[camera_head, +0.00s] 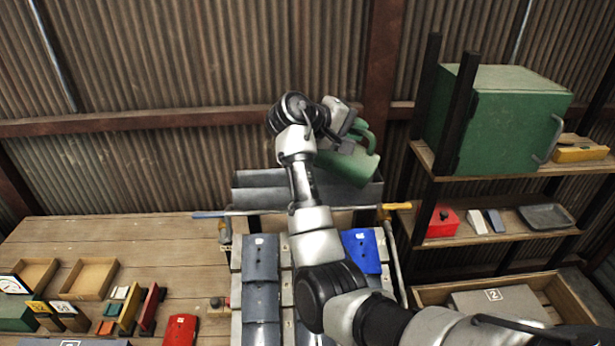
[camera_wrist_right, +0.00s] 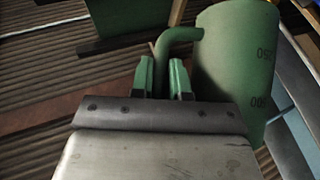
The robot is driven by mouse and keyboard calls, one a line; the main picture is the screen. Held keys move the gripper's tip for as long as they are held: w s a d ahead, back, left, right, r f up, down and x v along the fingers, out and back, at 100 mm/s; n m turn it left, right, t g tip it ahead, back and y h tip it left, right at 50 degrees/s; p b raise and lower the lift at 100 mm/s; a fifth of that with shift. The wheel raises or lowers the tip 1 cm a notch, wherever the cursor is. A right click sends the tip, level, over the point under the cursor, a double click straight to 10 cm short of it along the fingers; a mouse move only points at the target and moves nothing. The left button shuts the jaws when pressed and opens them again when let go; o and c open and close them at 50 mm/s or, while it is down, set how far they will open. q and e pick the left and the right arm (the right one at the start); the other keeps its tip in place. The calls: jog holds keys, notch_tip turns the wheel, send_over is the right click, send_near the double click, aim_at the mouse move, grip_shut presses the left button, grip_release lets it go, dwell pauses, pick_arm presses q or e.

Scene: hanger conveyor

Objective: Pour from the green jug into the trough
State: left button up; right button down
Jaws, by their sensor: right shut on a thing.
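The green jug (camera_head: 350,164) is held up in the head view, tilted, above the right part of the grey trough (camera_head: 262,198). In the right wrist view the jug (camera_wrist_right: 236,68) shows its dark volume marks and its curved handle. My right gripper (camera_wrist_right: 165,78) is shut on the jug's handle, with a finger on either side of it. The gripper and arm cover part of the jug and the middle of the trough in the head view. I cannot see inside the jug or any liquid. My left gripper is in neither view.
Grey and blue panels (camera_head: 262,262) stand in front of the trough. A wooden table (camera_head: 150,240) with trays, blocks and a red item is at left. Shelves with a green cabinet (camera_head: 505,115) and a red box (camera_head: 442,222) are at right. A corrugated wall stands behind.

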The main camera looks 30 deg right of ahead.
jog(key=shift+w+a, duration=0.1)
jog(key=shift+w, duration=0.05)
jog(key=shift+w+a+f+n+h, duration=0.15)
jog(key=shift+w+a+n+h, duration=0.15)
jog(key=shift+h, duration=0.1)
dwell(0.7)
jog(key=shift+w+a+f+n+g+h, duration=0.3)
jog(key=shift+w+a+n+h, duration=0.05)
jog(key=shift+w+n+h, duration=0.1)
jog(key=shift+w+a+f, duration=0.15)
jog(key=shift+w, duration=0.05)
dwell(0.7)
jog(key=shift+w+a+f+n+h, duration=0.2)
jog(key=shift+w+a+n+h, duration=0.05)
jog(key=shift+w+h, duration=0.1)
dwell(0.5)
jog(key=shift+w+a+f+n+g+h, duration=0.1)
jog(key=shift+w+a+n+g+h, duration=0.2)
jog(key=shift+w+a+n+h, duration=0.15)
